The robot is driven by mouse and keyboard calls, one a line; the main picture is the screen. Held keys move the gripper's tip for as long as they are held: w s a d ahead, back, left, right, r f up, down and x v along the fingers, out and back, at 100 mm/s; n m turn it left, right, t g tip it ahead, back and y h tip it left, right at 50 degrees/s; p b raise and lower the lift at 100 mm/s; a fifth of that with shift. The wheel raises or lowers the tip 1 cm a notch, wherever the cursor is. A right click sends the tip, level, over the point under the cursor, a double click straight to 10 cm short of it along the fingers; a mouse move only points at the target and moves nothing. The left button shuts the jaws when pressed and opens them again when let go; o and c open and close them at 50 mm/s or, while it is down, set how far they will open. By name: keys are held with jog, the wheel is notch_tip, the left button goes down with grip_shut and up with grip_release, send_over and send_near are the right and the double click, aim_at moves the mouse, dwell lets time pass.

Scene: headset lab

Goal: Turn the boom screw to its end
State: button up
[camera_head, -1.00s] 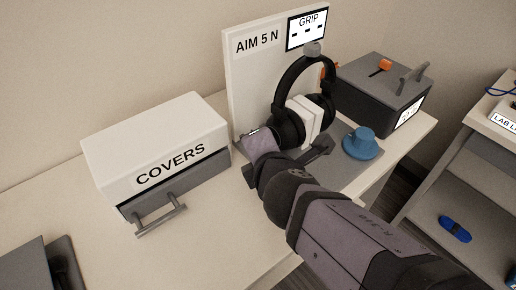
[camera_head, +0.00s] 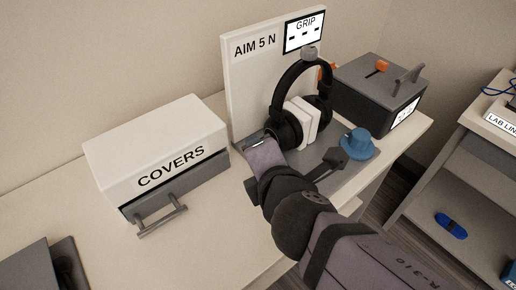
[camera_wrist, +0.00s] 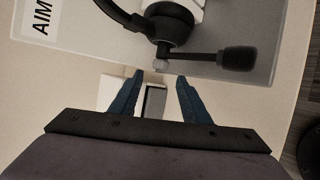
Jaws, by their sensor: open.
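The headset (camera_head: 287,128) hangs on its stand, black with white blocks between its cups. Its dark mic boom (camera_wrist: 195,57) runs right from the lower earcup in the wrist view and ends in a black foam tip (camera_wrist: 238,59). A small grey boom screw (camera_wrist: 160,65) sits at the boom's root. My gripper (camera_wrist: 160,75) is open, its two blue fingers on either side below the screw, with nothing between them. I cannot tell whether the fingertips reach it. In the head view my wrist hides the screw; the foam tip also shows there (camera_head: 335,157).
A white COVERS box (camera_head: 155,140) with a grey drawer handle stands left. The AIM 5 N board (camera_head: 250,80) rises behind the headset. A blue round object (camera_head: 357,145) and a dark switch box (camera_head: 380,100) stand right.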

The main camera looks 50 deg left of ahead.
jog(key=shift+v, duration=0.85)
